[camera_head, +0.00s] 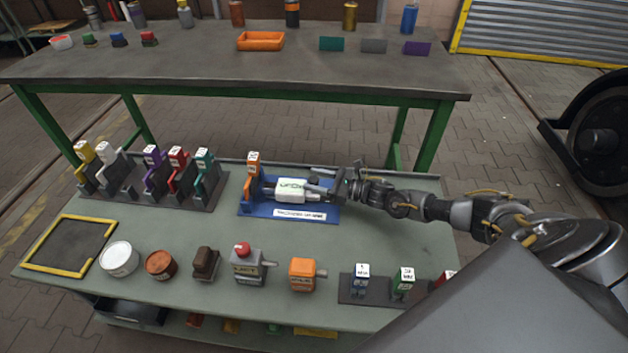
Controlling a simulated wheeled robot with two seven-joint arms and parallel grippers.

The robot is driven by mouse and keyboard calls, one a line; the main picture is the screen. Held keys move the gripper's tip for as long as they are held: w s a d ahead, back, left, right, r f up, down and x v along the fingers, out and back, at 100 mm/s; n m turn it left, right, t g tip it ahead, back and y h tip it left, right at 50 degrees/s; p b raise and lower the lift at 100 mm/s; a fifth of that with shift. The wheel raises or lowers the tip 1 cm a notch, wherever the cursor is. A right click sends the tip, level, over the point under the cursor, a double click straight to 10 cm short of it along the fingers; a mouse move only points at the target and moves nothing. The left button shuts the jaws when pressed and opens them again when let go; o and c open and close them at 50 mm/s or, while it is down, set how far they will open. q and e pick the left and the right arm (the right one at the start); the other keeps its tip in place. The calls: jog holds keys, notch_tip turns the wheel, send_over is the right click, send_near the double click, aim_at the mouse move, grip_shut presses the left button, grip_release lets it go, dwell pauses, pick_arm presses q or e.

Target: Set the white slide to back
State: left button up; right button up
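A white upright piece (106,160), which looks like the white slide, stands in the dark rack (150,198) at the left of the near table, between a yellow and a purple one. Its exact setting is too small to tell. My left gripper is not in view.
An orange upright piece (252,178) stands on the blue plate's left end. Red (178,170) and teal (204,172) uprights share the dark rack. Along the front are a white round tub (119,258), a red-button box (246,265) and an orange block (303,274). The table's middle is clear.

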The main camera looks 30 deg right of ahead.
jog(key=shift+w+a, duration=0.1)
jog(key=shift+a, duration=0.05)
jog(key=v, duration=0.9)
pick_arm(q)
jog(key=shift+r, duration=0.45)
pick_arm(e)
jog(key=shift+v, duration=0.9)
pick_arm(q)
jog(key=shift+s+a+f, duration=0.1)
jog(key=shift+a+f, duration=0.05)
